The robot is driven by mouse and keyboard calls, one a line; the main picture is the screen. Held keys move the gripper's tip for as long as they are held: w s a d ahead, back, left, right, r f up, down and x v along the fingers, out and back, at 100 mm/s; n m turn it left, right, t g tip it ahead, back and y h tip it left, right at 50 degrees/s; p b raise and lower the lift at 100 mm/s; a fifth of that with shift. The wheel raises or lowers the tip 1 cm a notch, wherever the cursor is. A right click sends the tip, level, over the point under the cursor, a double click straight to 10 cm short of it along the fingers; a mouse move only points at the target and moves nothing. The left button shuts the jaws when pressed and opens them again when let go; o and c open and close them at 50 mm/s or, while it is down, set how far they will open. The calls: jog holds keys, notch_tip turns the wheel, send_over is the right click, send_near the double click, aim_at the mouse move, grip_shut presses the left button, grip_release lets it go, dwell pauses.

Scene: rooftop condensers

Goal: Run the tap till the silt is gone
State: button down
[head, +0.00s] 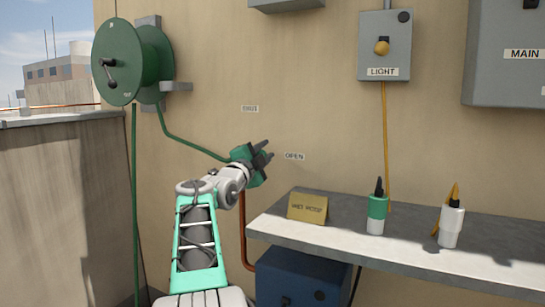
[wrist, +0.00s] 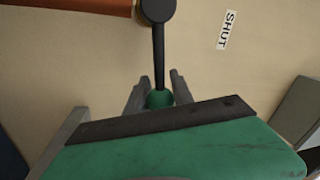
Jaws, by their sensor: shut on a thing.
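The tap's dark lever (wrist: 159,55) shows in the wrist view, running from its round pivot (wrist: 157,10) to a green knob (wrist: 160,98). My gripper (wrist: 159,92) is shut on the knob, one finger on each side. In the head view my gripper (head: 265,153) is at the wall, just left of the OPEN label (head: 294,156) and below the SHUT label (head: 250,108). The SHUT label also shows in the wrist view (wrist: 227,30). My gripper hides the tap in the head view. No water or silt is visible.
A green hose reel (head: 118,62) hangs at upper left; its hose (head: 190,146) runs to behind my gripper. A copper pipe (head: 243,225) drops below. A grey shelf (head: 400,250) at right bears a yellow sign (head: 307,208) and two bottles. A blue box (head: 300,275) stands beneath.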

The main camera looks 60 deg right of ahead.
jog(key=c, duration=1.1)
grip_release()
jog(key=a+f, duration=0.1)
jog(key=a, duration=0.6)
jog(key=shift+a+f, duration=0.25)
jog(key=shift+a, duration=0.1)
jog(key=shift+s, duration=0.1)
